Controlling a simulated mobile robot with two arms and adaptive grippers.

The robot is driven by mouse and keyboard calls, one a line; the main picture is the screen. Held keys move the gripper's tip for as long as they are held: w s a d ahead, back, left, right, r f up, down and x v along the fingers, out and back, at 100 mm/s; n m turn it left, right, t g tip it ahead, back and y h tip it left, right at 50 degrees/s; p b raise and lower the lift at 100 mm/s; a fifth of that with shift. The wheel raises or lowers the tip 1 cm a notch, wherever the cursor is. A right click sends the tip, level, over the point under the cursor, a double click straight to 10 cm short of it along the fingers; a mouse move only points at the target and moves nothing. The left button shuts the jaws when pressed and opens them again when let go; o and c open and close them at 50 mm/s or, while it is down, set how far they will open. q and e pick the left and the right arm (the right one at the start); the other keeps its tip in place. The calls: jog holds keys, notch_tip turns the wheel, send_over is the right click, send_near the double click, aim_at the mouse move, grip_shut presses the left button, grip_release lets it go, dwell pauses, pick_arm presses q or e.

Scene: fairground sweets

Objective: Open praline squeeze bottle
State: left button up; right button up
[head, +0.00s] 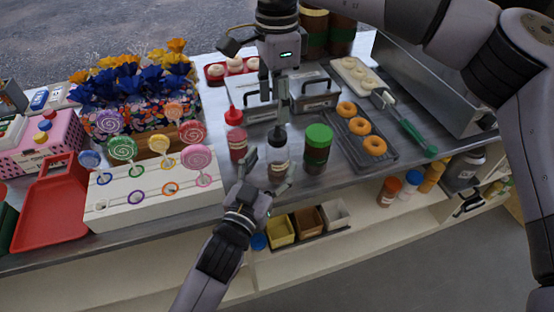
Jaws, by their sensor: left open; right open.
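A squeeze bottle with a dark cap and a pale label (278,156), which looks like the praline bottle, stands upright near the counter's front edge. My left gripper (264,178) is open at the front of this bottle, its fingers towards the bottle's lower part. I cannot tell whether they touch it. My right gripper (280,98) points down above and behind the bottle's cap. It is open and appears empty.
A red-capped bottle (237,144) stands close on the left and a green-lidded jar (317,147) close on the right. A doughnut tray (388,153) lies further right. A white lollipop stand (130,212) is at left. Small bins (281,232) sit on the shelf below.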

aim_at(273, 161)
pick_arm(q)
jog(key=shift+x, duration=1.95)
jog(key=shift+c, duration=0.2)
grip_shut()
